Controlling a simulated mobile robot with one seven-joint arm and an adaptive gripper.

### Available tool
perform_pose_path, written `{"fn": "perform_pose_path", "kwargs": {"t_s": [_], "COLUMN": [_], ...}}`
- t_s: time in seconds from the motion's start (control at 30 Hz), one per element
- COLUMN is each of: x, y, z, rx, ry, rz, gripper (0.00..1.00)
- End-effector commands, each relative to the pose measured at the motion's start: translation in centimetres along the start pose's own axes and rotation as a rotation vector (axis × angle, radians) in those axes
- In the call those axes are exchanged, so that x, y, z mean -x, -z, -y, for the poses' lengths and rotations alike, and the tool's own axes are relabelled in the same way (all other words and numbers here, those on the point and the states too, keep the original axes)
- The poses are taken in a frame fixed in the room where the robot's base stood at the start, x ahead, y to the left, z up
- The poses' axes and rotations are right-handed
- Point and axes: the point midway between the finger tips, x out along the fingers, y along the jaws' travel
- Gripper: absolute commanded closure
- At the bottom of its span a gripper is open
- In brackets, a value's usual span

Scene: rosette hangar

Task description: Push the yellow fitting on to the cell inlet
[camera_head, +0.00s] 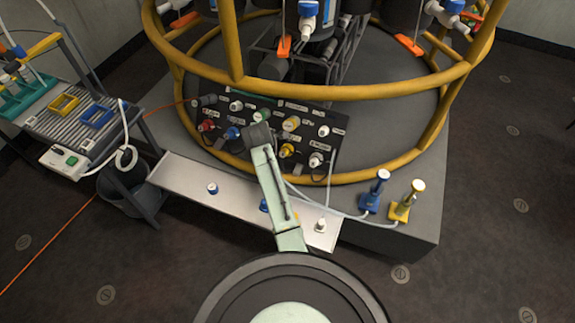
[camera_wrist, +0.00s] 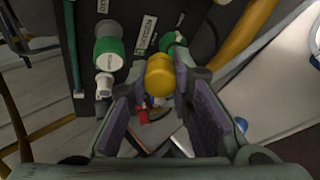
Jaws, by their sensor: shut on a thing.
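My gripper (camera_wrist: 158,92) is shut on a yellow fitting (camera_wrist: 160,72), which sits between the purple finger pads in the wrist view. Behind it is the dark port panel (camera_wrist: 140,12) with a green-collared port (camera_wrist: 172,40) just beyond the fitting. I cannot tell whether the fitting touches that port. In the head view my arm reaches up to the port panel (camera_head: 325,148), and the held fitting is hidden behind my wrist.
Other panel fittings are close by, including a white one (camera_wrist: 104,86) and a large green-collared one (camera_wrist: 108,45). A yellow guard rail (camera_head: 345,98) arches over the panel. A pale tray (camera_head: 180,178) lies in front. Blue (camera_head: 375,190) and yellow (camera_head: 407,202) tubed stands are at right.

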Motion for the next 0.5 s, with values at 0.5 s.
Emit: {"fn": "perform_pose_path", "kwargs": {"t_s": [0.5], "x": [-4.6], "y": [12.2], "z": [-9.3], "rx": [-0.173], "ry": [-0.236], "rz": [0.208], "gripper": [1.00]}}
